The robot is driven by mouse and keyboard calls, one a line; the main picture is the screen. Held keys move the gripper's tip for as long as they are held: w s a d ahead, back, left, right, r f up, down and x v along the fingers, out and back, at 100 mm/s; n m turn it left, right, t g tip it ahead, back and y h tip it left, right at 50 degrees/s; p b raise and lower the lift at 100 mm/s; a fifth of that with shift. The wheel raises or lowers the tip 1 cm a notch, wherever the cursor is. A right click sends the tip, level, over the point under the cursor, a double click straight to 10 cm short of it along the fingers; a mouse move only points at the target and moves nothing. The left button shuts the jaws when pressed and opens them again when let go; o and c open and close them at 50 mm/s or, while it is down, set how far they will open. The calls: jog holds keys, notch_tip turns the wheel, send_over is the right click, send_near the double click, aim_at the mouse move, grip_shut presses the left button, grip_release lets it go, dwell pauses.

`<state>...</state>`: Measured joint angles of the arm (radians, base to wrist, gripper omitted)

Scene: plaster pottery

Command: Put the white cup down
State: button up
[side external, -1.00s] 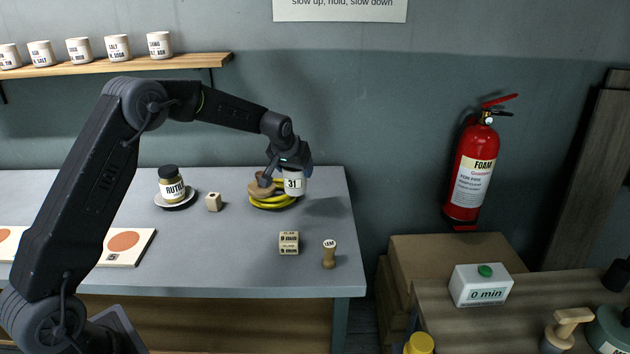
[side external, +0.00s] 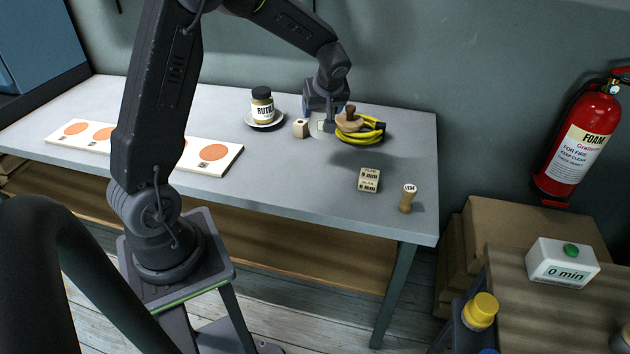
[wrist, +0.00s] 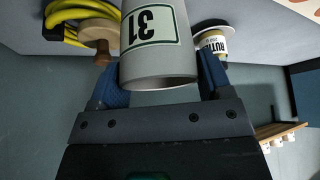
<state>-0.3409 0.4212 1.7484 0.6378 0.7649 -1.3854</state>
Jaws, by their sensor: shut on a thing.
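The white cup (side external: 318,128), marked 31, is held in my gripper (side external: 323,106), just left of the yellow coil. In the side view the gripper hides most of it. Its lower part looks at or just above the grey table (side external: 290,190); I cannot tell whether it touches. In the wrist view the cup (wrist: 158,60) sits between the two blue-grey fingers of my gripper (wrist: 158,78), its number upside down in the picture.
A yellow coil (side external: 368,134) with a wooden knobbed piece (side external: 347,122) is close on the right. A small block (side external: 300,128) and the RUTILE jar (side external: 262,106) on a saucer stand left. A lettered block (side external: 369,180) and a wooden stamp (side external: 407,200) are in front. Bare table lies between.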

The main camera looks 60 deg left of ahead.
jog(key=s+a+r+n+g, duration=0.15)
jog(key=s+n+g, duration=0.35)
jog(key=s+n, duration=0.6)
jog(key=shift+m+h, duration=0.4)
jog(key=shift+m, duration=0.1)
jog(key=shift+w+d+f, duration=0.95)
jog(key=shift+d+f, duration=0.25)
jog(key=shift+f, duration=0.7)
jog(key=shift+w+d+f, duration=1)
jog(key=shift+d+f, duration=0.15)
jog(key=shift+f, duration=0.75)
jog(key=shift+w+d+f, duration=0.95)
jog(key=shift+d+f, duration=0.25)
jog(key=shift+f, duration=0.7)
jog(key=shift+f, duration=0.1)
jog(key=o, duration=1)
